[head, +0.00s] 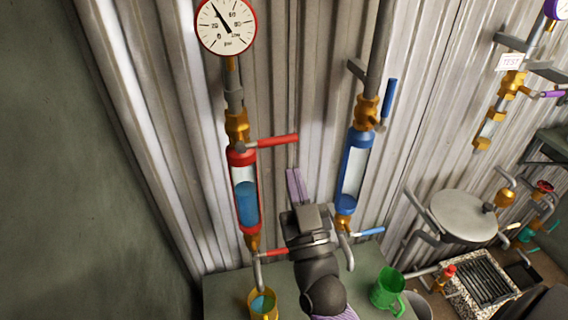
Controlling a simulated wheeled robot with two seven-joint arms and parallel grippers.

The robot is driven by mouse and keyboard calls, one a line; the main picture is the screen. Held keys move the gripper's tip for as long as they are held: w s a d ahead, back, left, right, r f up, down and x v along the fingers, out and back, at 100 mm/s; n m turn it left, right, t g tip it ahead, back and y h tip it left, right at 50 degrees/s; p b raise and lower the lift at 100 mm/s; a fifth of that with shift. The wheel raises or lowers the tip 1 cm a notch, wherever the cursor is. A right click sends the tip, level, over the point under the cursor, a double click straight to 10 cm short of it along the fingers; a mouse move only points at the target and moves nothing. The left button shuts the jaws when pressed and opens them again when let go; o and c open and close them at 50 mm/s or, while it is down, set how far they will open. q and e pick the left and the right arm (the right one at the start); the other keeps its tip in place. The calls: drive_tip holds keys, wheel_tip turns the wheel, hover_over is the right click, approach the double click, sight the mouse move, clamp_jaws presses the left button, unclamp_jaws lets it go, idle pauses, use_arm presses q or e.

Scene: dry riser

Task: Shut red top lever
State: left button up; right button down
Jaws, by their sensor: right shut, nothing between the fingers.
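The red top lever (278,141) sticks out to the right, crosswise to its pipe, from the brass valve (237,126) above the red-framed sight tube (244,195). Blue liquid shows in that tube. My right gripper (295,178) is shut and empty, pointing up the wall between the red and blue tubes. It appears below the red top lever and apart from it; the depth between them is hard to judge. My left gripper is not in view.
The red bottom lever (273,252) lies left of my right wrist. The blue tube (352,170), blue top lever (389,99) and blue bottom lever (369,232) stand to the right. A gauge (226,26), yellow cup (262,304) and green mug (387,288) are nearby.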

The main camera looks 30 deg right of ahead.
wheel_tip(320, 180, up, 6)
drive_tip(key=p, duration=0.2)
hover_over(280, 139)
drive_tip(key=s, duration=0.2)
drive_tip(key=f, duration=0.1)
drive_tip(key=f+b, duration=0.1)
drive_tip(key=f, duration=0.1)
drive_tip(key=shift+w+a+f, duration=0.15)
drive_tip(key=shift+a+f, duration=0.15)
drive_tip(key=shift+a, duration=0.05)
drive_tip(key=shift+f, duration=0.5)
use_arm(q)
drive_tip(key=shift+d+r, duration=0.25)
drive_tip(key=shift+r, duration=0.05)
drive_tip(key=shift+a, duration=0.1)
use_arm(e)
drive_tip(key=shift+w+d+f+m+h+b, duration=0.1)
drive_tip(key=shift+f+m+h+b, duration=0.55)
drive_tip(key=shift+f+m, duration=0.2)
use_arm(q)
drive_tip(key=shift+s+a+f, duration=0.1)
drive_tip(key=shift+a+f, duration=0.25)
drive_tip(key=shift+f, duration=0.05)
use_arm(e)
drive_tip(key=shift+r, duration=0.1)
